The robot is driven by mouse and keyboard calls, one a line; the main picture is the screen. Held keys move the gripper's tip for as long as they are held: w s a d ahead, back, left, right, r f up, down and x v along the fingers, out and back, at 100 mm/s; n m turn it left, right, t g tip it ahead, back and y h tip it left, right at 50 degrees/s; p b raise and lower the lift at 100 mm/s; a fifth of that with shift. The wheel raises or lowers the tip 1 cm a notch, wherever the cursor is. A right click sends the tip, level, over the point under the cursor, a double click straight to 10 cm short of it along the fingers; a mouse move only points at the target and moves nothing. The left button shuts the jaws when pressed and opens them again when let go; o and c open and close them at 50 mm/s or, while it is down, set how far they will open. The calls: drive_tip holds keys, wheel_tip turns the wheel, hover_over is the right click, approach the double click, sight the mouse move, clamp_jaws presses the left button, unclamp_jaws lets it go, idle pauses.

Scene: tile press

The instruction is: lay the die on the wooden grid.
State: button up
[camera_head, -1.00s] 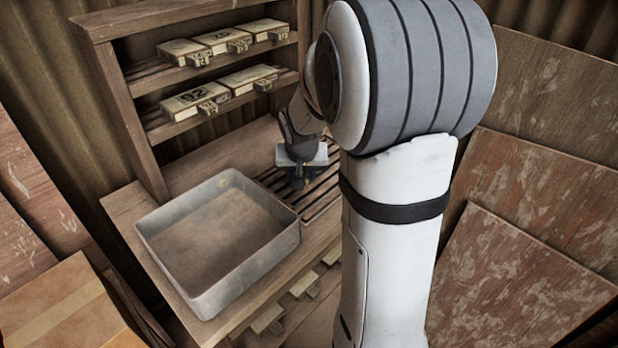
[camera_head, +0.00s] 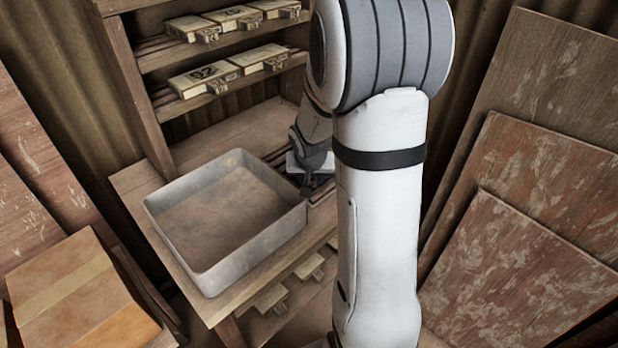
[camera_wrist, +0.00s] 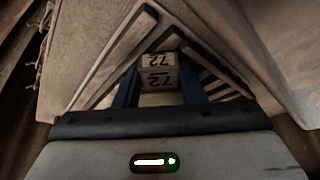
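The die (camera_wrist: 158,72) is a pale block with the dark number 72 on two faces, upside down in the wrist view. It sits between the two blue fingers of my gripper (camera_wrist: 160,88), which look closed on its sides. The wooden grid (camera_wrist: 118,62) has a frame and parallel slats, and lies beyond and below the die in the wrist view. I cannot tell whether the die touches it. In the head view my gripper (camera_head: 307,180) is over the bench, right beside the tray; the die is hidden there and my arm covers most of the grid.
A grey metal tray (camera_head: 180,246) stands on the bench just left of my gripper. Behind it, a wooden shelf rack (camera_head: 150,128) holds several numbered blocks. More blocks lie below the bench front (camera_head: 270,298). A cardboard box (camera_head: 70,290) is at lower left; boards (camera_head: 515,265) lean at right.

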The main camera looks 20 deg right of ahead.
drive_tip(key=shift+o, duration=0.8)
drive_tip(key=shift+r, duration=0.2)
drive_tip(key=p+v, duration=0.2)
drive_tip(key=v, duration=1)
drive_tip(key=s+a+r+n+g+y, duration=0.1)
drive_tip(key=s+a+n, duration=0.1)
drive_tip(key=s+a, duration=0.3)
drive_tip(key=s+a+r+n+y, duration=0.1)
drive_tip(key=s+a, duration=0.4)
drive_tip(key=s, duration=0.7)
drive_tip(key=shift+r+n+g, duration=0.4)
drive_tip(key=shift+r+n, duration=0.05)
drive_tip(key=shift+n, duration=0.55)
drive_tip(key=shift+a, duration=0.1)
